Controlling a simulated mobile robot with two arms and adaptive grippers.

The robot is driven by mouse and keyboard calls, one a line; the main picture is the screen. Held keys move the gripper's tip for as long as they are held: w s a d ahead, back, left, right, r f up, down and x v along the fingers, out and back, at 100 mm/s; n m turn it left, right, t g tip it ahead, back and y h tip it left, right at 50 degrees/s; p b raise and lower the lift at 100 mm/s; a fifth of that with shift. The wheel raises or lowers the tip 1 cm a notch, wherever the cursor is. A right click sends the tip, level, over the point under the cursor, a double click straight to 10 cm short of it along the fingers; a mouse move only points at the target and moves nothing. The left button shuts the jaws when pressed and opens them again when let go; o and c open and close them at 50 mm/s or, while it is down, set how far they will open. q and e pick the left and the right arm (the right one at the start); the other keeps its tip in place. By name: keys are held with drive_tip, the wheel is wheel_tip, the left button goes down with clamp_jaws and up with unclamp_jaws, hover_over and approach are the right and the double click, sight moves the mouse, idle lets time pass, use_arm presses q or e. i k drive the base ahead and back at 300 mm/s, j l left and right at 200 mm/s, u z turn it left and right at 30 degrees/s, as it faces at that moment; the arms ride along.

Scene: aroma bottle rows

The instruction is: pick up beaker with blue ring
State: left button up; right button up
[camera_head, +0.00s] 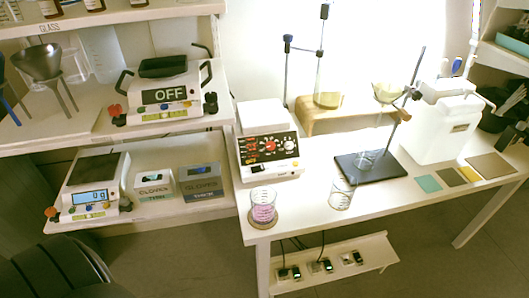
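A clear beaker (341,195) stands upright near the front edge of the white table (300,212). A second beaker (263,208) holds pink-purple liquid and stands on a round brown mat at the table's front left corner. I cannot make out a blue ring on any of these at this size. Neither of my grippers is in view.
A white device with dials (270,155) stands behind the pink beaker. A retort stand base (372,168) and a white canister (440,125) lie to the right. Shelves with scales (165,92) fill the left. A dark rounded shape (55,275) fills the lower left.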

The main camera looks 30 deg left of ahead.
sight(263, 197)
drive_tip(key=k+l+u, duration=0.1)
drive_tip(key=u, duration=0.9)
